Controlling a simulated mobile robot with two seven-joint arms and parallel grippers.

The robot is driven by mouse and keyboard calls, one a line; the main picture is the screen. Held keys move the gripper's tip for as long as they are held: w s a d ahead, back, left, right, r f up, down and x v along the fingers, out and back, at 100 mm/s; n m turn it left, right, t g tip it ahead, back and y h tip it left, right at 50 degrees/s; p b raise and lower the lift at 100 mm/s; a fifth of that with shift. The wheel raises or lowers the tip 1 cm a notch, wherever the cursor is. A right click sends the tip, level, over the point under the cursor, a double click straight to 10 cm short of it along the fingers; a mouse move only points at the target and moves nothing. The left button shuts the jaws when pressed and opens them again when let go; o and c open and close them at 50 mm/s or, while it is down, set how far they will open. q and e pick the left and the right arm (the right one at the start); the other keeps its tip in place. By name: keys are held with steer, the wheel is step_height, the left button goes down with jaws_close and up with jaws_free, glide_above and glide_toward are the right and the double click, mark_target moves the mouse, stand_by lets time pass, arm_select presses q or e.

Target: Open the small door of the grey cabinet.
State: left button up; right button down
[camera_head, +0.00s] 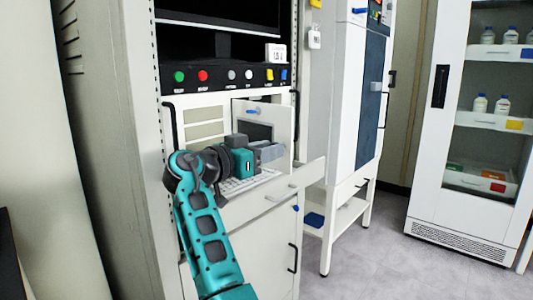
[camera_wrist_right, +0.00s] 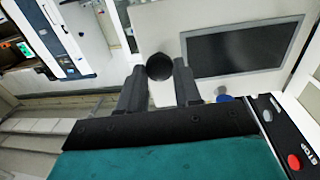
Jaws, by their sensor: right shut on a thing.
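The grey cabinet (camera_head: 140,130) stands left of centre in the head view. Its small door (camera_head: 282,125) is a pale panel with a dark window. The panel sits at an angle to the cabinet front, with a dark gap above it, so it looks ajar. My right gripper (camera_head: 270,152) is at the lower part of this door. In the right wrist view, its two fingers are shut on a round black knob (camera_wrist_right: 160,66) beside the door's dark window (camera_wrist_right: 245,47). The gripper hides the knob in the head view. My left gripper is not in view.
A keyboard tray (camera_head: 310,172) juts out below the small door. A row of coloured buttons (camera_head: 202,75) runs above it. A tall white unit (camera_head: 340,100) stands to the right, and a glass-fronted cabinet (camera_head: 437,170) is farther right. Grey floor (camera_head: 385,255) lies clear between them.

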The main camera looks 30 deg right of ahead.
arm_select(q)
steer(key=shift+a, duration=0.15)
arm_select(e)
steer(key=shift+a, duration=0.15)
steer(key=shift+r, duration=0.1)
steer(key=c, duration=0.8)
jaws_free()
